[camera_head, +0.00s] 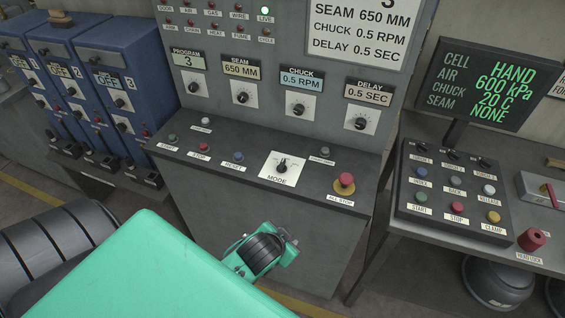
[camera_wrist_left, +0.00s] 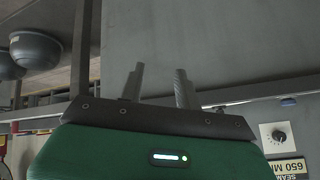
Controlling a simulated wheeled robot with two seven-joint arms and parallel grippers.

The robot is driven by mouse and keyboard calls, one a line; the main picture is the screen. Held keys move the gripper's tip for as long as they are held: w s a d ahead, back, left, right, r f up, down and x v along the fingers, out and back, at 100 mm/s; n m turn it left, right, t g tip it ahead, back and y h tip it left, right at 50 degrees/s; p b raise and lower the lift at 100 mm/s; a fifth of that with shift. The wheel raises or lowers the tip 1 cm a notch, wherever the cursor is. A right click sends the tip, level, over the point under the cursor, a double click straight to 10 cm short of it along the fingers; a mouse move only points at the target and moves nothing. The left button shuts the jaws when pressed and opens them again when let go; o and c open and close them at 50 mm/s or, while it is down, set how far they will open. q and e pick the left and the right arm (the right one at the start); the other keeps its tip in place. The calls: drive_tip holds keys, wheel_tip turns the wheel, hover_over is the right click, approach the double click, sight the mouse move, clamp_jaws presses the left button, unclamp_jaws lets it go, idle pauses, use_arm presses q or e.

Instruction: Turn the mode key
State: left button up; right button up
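The mode key (camera_head: 282,164) is a small dark switch on a white square plate marked MODE, on the sloping desk of the grey console. Its pointer looks roughly upright. My left arm comes in from the lower left, its green and black wrist (camera_head: 262,252) in front of the console's lower front panel, below and apart from the key. The fingers of my left gripper (camera_wrist_left: 158,72) show in the left wrist view, standing apart with nothing between them. My right gripper is not in view.
Push buttons and a red all-stop knob (camera_head: 344,184) flank the key. Program, seam, chuck and delay dials are on the upright panel behind; the seam dial (camera_wrist_left: 279,136) shows in the wrist view. A button box (camera_head: 452,190) and monitor (camera_head: 490,85) stand right, blue cabinets (camera_head: 85,80) left.

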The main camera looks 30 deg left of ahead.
use_arm(q)
drive_tip(key=w+d+r+m+t+h, duration=0.25)
drive_tip(key=w+r+t, duration=0.35)
drive_tip(key=r, duration=0.6)
drive_tip(key=w+d+r+m+t+h, duration=0.2)
drive_tip(key=w+d+r+m+t, duration=0.15)
drive_tip(key=w+r, duration=0.65)
drive_tip(key=s+d+r+m+g+h, duration=0.3)
drive_tip(key=d+r+m+g+h, duration=0.55)
drive_tip(key=d+m+h, duration=0.6)
drive_tip(key=m+g+y, duration=0.9)
drive_tip(key=m+y, duration=0.1)
drive_tip(key=y, duration=0.8)
hover_over(282, 163)
wheel_tip(282, 163, down, 10)
wheel_tip(282, 163, down, 12)
drive_tip(key=p, duration=0.5)
drive_tip(key=shift+f+p, duration=0.25)
drive_tip(key=shift+p, duration=0.05)
drive_tip(key=shift+f, duration=0.6)
